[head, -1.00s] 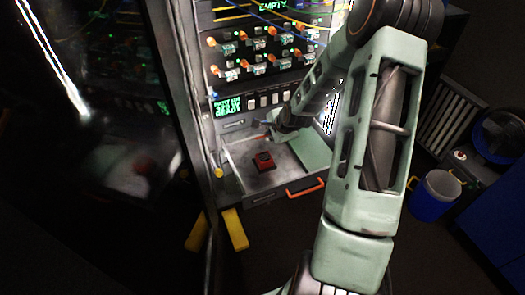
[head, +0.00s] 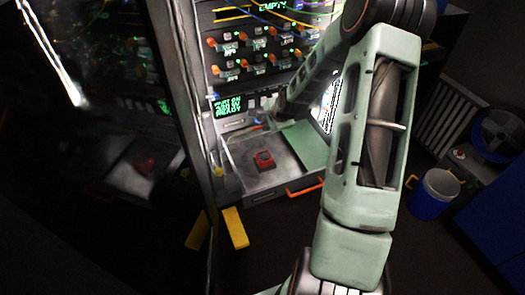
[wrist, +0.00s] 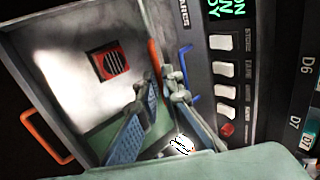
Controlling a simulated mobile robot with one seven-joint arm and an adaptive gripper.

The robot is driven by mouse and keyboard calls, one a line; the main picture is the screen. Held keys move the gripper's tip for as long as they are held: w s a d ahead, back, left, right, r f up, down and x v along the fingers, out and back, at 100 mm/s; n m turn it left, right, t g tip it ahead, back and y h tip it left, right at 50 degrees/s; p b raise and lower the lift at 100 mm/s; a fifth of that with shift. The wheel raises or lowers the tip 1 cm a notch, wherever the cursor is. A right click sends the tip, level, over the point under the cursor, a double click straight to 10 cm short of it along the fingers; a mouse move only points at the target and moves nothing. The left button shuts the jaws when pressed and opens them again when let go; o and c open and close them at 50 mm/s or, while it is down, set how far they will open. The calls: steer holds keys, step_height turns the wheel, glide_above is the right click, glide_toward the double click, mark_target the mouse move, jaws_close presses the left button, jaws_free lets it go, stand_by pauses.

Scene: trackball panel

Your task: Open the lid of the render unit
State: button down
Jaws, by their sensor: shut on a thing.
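The render unit is a dark cabinet with a green text screen (head: 228,105) and an open tray-like bay (head: 240,160) low at its front. A red square trackball piece (head: 264,160) sits in the bay and also shows in the wrist view (wrist: 111,61). My gripper (head: 266,121) is at the back of the bay, below the screen. In the wrist view its two fingers (wrist: 163,88) are on either side of an orange-red bar (wrist: 154,57) along the bay's edge, and shut on it. The lid's outline is hard to make out; the arm hides part of the bay.
An orange handle (head: 304,187) is on the bay's front edge. White buttons (wrist: 222,68) and a red button (wrist: 227,129) line the panel beside my gripper. A blue bucket (head: 433,196) and a fan (head: 497,137) stand at the right. Dark floor lies in front.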

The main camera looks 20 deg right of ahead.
steer(key=shift+w+r, duration=0.45)
steer(key=shift+w, duration=0.25)
steer(key=shift+w+r, duration=0.4)
steer(key=shift+w, duration=0.25)
steer(key=shift+w+r, duration=0.3)
steer(key=shift+w, duration=0.35)
steer(key=shift+w+a+r, duration=0.1)
steer(key=shift+w+r, duration=0.2)
steer(key=shift+w, duration=0.55)
steer(key=shift+w+r, duration=0.2)
steer(key=shift+w, duration=0.6)
steer(key=shift+w+r, duration=0.2)
steer(key=shift+w, duration=0.55)
steer(key=shift+w, duration=0.1)
